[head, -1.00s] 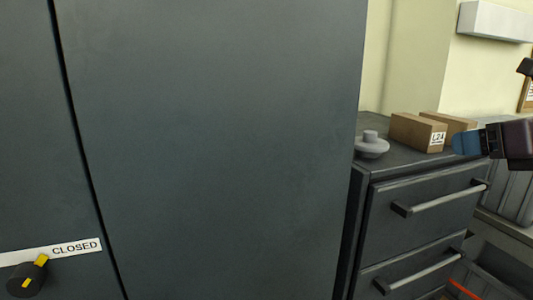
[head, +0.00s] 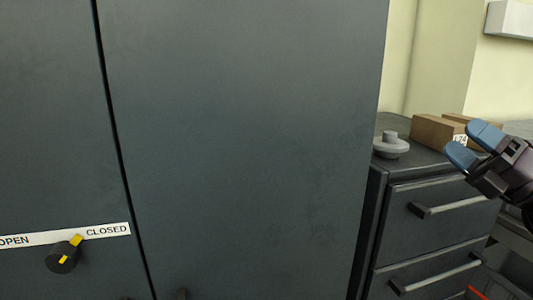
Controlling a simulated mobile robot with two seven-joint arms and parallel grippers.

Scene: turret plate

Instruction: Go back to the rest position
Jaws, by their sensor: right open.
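My right gripper (head: 472,146) comes in from the right edge in the head view. Its two blue fingertips are apart and nothing is between them. It shows in front of the boxes and the drawer cabinet. My left gripper is not in view. A black knob (head: 62,260) with yellow marks sits on the dark cabinet at the lower left. The label strip (head: 60,236) above it reads OPEN and CLOSED, and the knob's yellow mark points up toward the CLOSED side.
The tall dark cabinet (head: 250,130) fills most of the view. To its right, a drawer cabinet (head: 390,230) with bar handles carries a grey round knobbed object (head: 391,146) and cardboard boxes (head: 431,133). A pale wall (head: 440,60) stands behind.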

